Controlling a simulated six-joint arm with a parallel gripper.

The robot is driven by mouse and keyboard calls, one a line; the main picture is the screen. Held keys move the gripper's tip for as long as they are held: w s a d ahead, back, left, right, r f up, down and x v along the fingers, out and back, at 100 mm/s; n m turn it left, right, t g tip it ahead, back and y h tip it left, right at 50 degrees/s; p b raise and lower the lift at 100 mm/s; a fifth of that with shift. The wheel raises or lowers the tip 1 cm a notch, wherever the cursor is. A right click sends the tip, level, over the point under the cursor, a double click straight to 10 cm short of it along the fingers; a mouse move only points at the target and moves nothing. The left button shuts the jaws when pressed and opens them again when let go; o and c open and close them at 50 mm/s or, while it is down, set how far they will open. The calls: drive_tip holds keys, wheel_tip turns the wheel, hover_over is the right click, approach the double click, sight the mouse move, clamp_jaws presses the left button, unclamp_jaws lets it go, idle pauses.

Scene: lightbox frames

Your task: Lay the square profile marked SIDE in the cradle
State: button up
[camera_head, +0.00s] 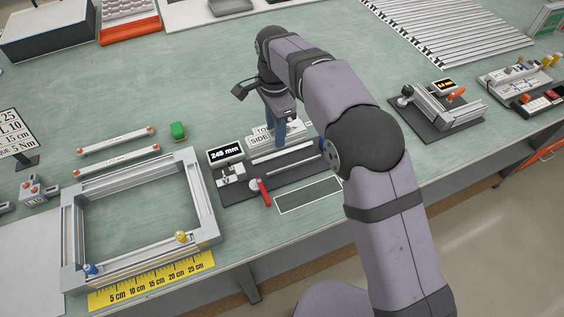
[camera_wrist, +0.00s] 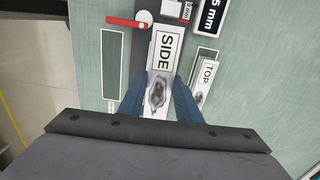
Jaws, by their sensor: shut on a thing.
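The square profile marked SIDE (camera_wrist: 164,55) is pale, with a black-lettered white label, and lies between my blue fingers in the wrist view. Its label shows in the head view (camera_head: 262,140). My gripper (camera_head: 279,135) points down and is shut on it; the fingers also show in the wrist view (camera_wrist: 160,95). A dark-based fixture (camera_head: 235,193) with a 245 mm display and a red lever, apparently the cradle, lies just in front. In the wrist view SIDE overlaps this base (camera_wrist: 139,55) and looks raised; contact cannot be told. A profile marked TOP (camera_wrist: 208,72) lies beside it.
An outlined dark patch (camera_head: 310,195) is empty at the bench front. Another dark-based fixture (camera_head: 425,130) stands right.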

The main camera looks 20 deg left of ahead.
drive_tip(key=shift+f+p, duration=1.6)
drive_tip(key=shift+f, duration=3.4)
drive_tip(key=shift+f, duration=0.15)
drive_tip(key=o, duration=1.1)
wheel_tip(320, 180, up, 12)
drive_tip(key=b, duration=0.3)
drive_tip(key=shift+b, duration=0.35)
